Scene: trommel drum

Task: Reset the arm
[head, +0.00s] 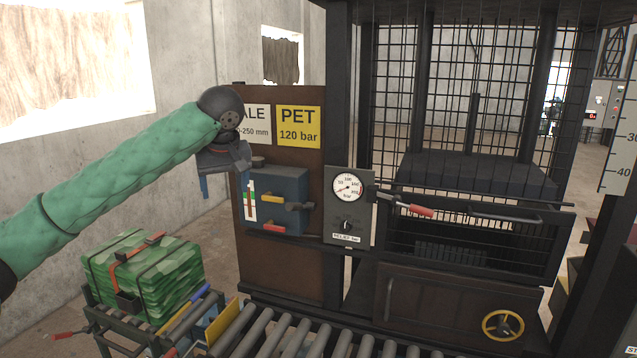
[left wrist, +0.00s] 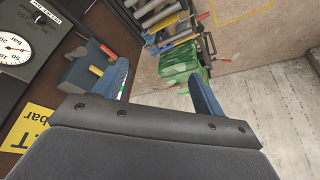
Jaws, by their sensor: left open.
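My left arm (head: 125,185), in a green sleeve, reaches in from the left in the head view. My left gripper (head: 225,192) hangs at its end, in front of the brown panel's left side. Its two blue fingers are apart with nothing between them; the left wrist view also shows the gap (left wrist: 160,72). The gripper is just up and left of a blue-grey control box (head: 290,186) with a yellow lever and a red lever. The box shows in the left wrist view (left wrist: 92,70) beyond one finger; whether they touch I cannot tell. My right gripper is in neither view.
A strapped green bale (head: 140,272) sits on a stand below my left arm. A roller conveyor (head: 265,335) runs along the front. Right of the box are a pressure gauge (head: 347,187), a caged press (head: 470,130) and a yellow handwheel (head: 503,325). Open floor shows left of the panel.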

